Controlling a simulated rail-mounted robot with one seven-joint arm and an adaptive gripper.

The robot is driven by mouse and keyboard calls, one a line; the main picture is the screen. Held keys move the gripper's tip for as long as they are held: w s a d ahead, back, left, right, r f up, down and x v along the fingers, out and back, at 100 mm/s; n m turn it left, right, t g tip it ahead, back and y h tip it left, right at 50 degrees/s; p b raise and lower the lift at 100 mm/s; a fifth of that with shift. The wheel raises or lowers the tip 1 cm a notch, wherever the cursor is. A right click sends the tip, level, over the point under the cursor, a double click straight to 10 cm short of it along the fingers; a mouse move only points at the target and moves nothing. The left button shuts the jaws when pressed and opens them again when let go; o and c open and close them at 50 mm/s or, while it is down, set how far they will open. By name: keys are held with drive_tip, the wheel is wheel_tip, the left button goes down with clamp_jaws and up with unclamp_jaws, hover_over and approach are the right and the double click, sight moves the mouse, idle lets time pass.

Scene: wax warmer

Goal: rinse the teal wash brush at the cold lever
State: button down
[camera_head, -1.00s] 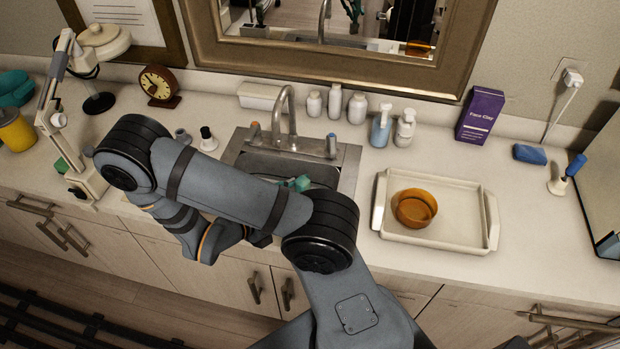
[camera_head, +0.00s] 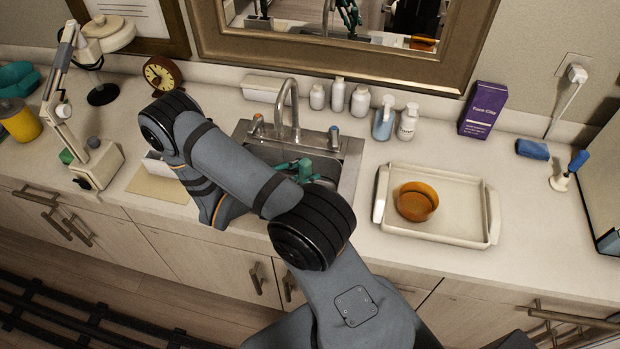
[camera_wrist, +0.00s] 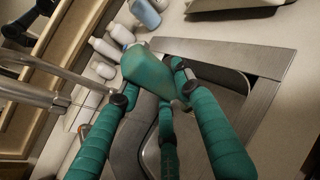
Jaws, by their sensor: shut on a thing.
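The teal wash brush (camera_wrist: 150,72) is between the teal-wrapped fingers of my gripper (camera_wrist: 155,88) in the wrist view, with its broad teal block pointing forward. In the head view my gripper (camera_head: 304,170) is over the sink basin, partly behind my arm; I cannot tell brush from fingers there. The sink (camera_head: 348,165) has an arched metal faucet (camera_head: 292,100) at its back. The blue-tipped lever (camera_head: 333,136), likely the cold one, is right of the faucet. The orange-tipped lever (camera_head: 257,122) is left of it. The faucet (camera_wrist: 48,92) crosses the left of the wrist view.
Several bottles (camera_head: 359,100) and pump bottles (camera_head: 408,122) stand behind and right of the sink. A cream tray (camera_head: 460,232) holding an amber bowl (camera_head: 416,203) is to the right. A lamp stand (camera_head: 92,165) and clock (camera_head: 162,74) are at the left.

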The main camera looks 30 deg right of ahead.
drive_tip(key=w+f+b, duration=0.1)
drive_tip(key=w+b, duration=0.2)
drive_tip(key=w, duration=0.6)
drive_tip(key=shift+a+f, duration=0.25)
drive_tip(key=shift+f, duration=0.15)
drive_tip(key=shift+d, duration=0.15)
idle(0.3)
drive_tip(key=shift+d, duration=0.5)
drive_tip(key=shift+a, duration=0.2)
drive_tip(key=shift+a+b, duration=0.3)
drive_tip(key=shift+a, duration=0.2)
drive_tip(key=shift+d, duration=0.15)
